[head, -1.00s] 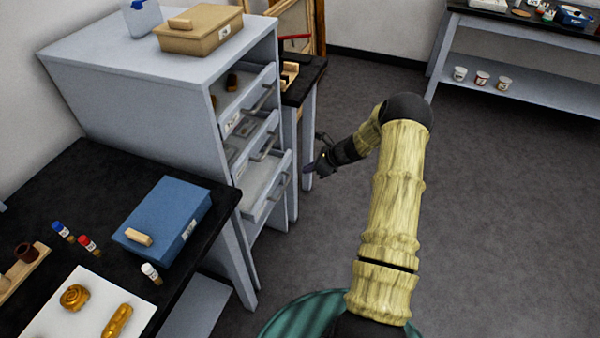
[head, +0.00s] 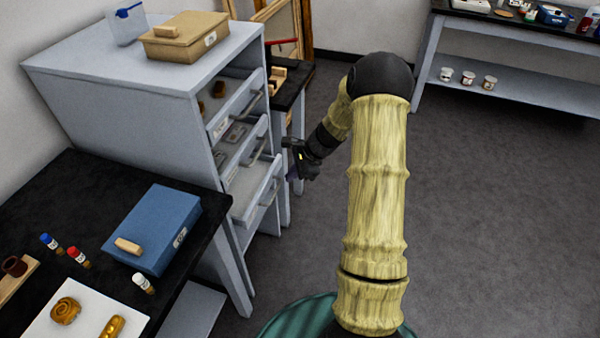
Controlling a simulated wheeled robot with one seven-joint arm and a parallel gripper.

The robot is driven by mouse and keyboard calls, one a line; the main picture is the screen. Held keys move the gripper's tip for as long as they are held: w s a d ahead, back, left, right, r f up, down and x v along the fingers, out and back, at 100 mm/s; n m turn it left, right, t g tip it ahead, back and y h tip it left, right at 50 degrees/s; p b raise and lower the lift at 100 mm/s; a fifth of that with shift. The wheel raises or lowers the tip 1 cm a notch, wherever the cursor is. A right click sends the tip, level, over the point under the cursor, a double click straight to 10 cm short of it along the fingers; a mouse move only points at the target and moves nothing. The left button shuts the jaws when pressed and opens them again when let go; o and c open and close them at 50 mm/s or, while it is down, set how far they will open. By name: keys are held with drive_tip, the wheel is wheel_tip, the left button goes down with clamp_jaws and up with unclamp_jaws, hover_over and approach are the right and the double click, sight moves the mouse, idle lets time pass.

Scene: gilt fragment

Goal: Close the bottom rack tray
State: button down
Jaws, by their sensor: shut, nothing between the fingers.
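The grey rack (head: 185,125) stands at the left with three trays jutting from its open side. The bottom tray (head: 243,190) is pulled out, its pale inside and front handle showing. The middle tray (head: 233,148) and top tray (head: 236,108) above it also stick out. My gripper (head: 290,166) is dark and small in the view, just right of the bottom tray's front. It is shut and empty. A small gap seems to lie between it and the tray; whether they touch I cannot tell.
A tan box (head: 188,40) and a clear container (head: 126,24) sit on the rack. A black table (head: 95,190) with a blue case (head: 158,225) stands in front of it. Another dark table (head: 292,85) is behind. The grey floor to the right is clear.

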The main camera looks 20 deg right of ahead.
drive_tip(key=s+a+r+n+h, duration=0.1)
drive_tip(key=s+a+r+n, duration=0.2)
drive_tip(key=s+n, duration=0.3)
drive_tip(key=s+a+r+n+h, duration=0.2)
drive_tip(key=s+a+r+n, duration=0.2)
drive_tip(key=s, duration=0.5)
drive_tip(key=s+a+r+n+h, duration=0.2)
drive_tip(key=s+r+n, duration=0.4)
drive_tip(key=n, duration=0.3)
drive_tip(key=shift+s+a+r+n+g, duration=0.2)
drive_tip(key=shift+s+a+n+g, duration=0.15)
drive_tip(key=shift+s+a, duration=0.4)
drive_tip(key=shift+w, duration=0.1)
